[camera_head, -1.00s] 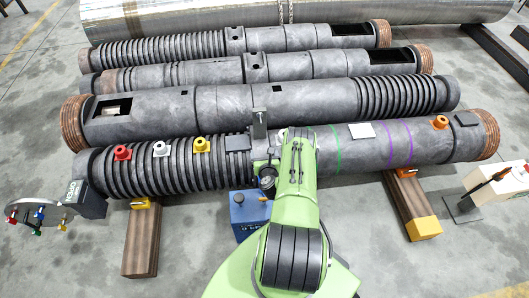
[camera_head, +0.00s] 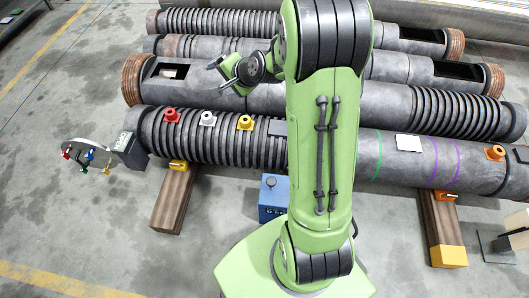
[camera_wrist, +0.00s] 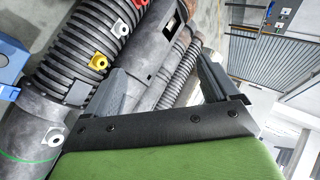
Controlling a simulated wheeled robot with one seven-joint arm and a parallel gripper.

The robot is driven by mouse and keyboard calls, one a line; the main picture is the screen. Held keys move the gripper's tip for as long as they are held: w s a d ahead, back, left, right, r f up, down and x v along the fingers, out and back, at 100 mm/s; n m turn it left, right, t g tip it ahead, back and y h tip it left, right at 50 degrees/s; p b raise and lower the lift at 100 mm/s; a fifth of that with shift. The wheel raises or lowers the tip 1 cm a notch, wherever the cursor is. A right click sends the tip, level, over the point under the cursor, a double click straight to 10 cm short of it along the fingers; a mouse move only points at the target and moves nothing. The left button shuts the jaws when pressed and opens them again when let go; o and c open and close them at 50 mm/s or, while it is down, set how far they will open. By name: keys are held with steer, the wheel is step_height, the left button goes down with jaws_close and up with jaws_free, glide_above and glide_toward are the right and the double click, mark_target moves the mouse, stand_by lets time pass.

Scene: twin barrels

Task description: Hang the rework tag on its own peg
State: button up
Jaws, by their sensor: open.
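Several small coloured tags (camera_head: 88,156), among them red, blue, green and yellow, hang at a round grey disc (camera_head: 75,149) at far left. I cannot tell which is the rework tag. The front barrel carries red (camera_head: 172,116), white (camera_head: 207,119), yellow (camera_head: 245,123) and orange pegs (camera_head: 495,153).
Several dark barrels lie side by side. The front barrel (camera_head: 400,172) rests on wooden beams (camera_head: 175,198). A blue box (camera_head: 273,204) stands on the floor before it. A dark box (camera_head: 130,150) is at its left end.

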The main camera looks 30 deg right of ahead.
steer(key=s+a+r+n+g, duration=0.1)
steer(key=s+a+r+n, duration=0.15)
steer(key=s, duration=0.25)
steer(key=s+a+r+n+g+h, duration=0.1)
steer(key=s+a+r+n, duration=0.15)
steer(key=s, duration=0.25)
steer(key=s+a+r+n, duration=0.2)
steer(key=s+r+n, duration=0.1)
steer(key=s+r, duration=0.15)
steer(key=s+n+g+h, duration=0.1)
steer(key=s+n, duration=0.4)
steer(key=s, duration=1.1)
steer(key=shift+s+d+g, duration=0.15)
steer(key=shift+s+g, duration=0.15)
steer(key=shift+g, duration=0.3)
steer(key=shift+o, duration=0.5)
step_height(320, 180, up, 12)
steer(key=p, duration=1.1)
steer(key=shift+f, duration=0.6)
steer(key=shift+n, duration=0.3)
